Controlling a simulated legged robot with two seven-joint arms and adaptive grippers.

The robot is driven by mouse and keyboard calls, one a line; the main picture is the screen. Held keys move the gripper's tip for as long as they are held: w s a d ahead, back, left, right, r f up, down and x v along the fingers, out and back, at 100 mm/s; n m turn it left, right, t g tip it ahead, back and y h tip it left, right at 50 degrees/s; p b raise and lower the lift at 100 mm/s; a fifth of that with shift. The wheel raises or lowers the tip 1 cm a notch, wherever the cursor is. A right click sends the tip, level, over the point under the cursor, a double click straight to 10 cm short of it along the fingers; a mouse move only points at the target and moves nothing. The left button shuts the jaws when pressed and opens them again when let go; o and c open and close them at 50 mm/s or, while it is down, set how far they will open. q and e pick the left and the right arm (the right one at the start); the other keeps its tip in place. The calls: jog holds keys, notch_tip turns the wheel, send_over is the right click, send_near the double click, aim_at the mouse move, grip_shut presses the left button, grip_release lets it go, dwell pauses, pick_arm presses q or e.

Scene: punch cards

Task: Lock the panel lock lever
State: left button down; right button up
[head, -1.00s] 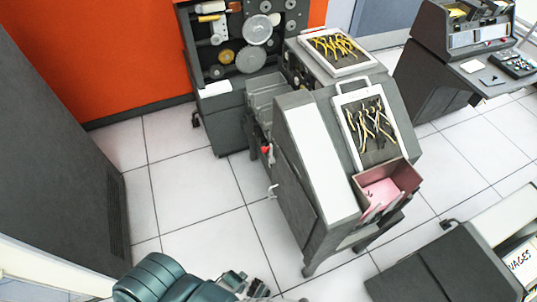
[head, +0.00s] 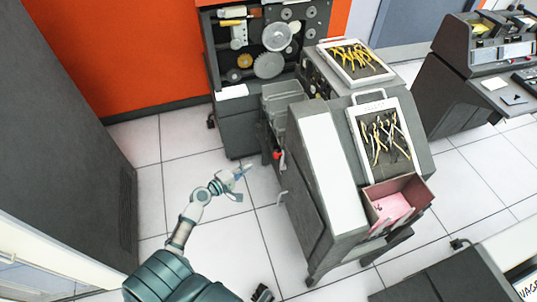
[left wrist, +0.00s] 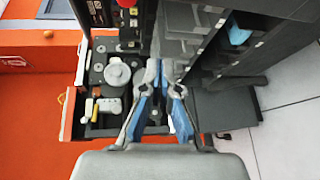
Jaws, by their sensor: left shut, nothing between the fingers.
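The grey machine (head: 322,160) stands in the middle of the head view. A small red knob (head: 279,155) sits on its left side, and a small pale handle (head: 283,196) sticks out lower down. I cannot tell which of them is the lock lever. In the left wrist view, a red knob (left wrist: 128,4) is cut by the top edge. My left gripper (head: 247,170) is shut and empty, to the left of the machine and apart from it. Its two blue-lined fingers show in the left wrist view (left wrist: 165,70).
An open cabinet with wheels and gears (head: 235,115) stands behind. A dark cabinet (head: 65,130) is at left. Tiled floor (head: 180,150) is clear between.

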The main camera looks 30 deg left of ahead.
pick_arm(q)
jog(key=r, duration=0.2)
jog(key=a+r+n, duration=0.1)
jog(key=shift+w+t, duration=0.25)
jog(key=shift+t, duration=0.15)
pick_arm(e)
jog(key=shift+w, duration=0.1)
